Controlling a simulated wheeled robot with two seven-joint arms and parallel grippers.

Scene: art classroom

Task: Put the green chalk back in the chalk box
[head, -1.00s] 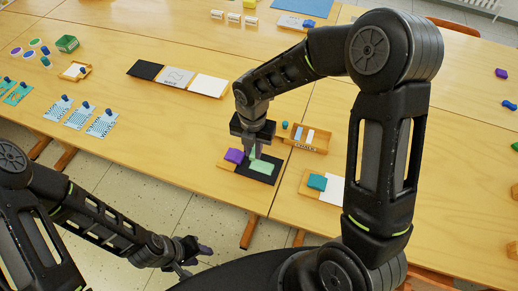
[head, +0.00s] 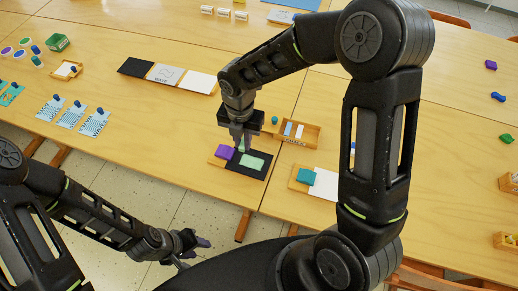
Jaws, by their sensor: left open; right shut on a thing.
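The green chalk (head: 242,145) shows as a small green piece between the fingers of my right gripper (head: 240,146), which is shut on it. The gripper points down over the back of a black sheet (head: 240,169) bearing a pale green patch (head: 252,162). The fingers hide part of the chalk. The chalk box (head: 313,136) is a shallow wooden tray with a lettered front, just right of the gripper. It holds a pale blue stick and a white stick. My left gripper (head: 203,242) is open and empty beyond the table's front edge, low in the view.
A purple block (head: 224,152) sits left of the green patch. A teal block (head: 306,176) lies on a wooden board in front of the box, near my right arm. A small teal piece (head: 275,120) stands left of the box. Table between sheet and box is clear.

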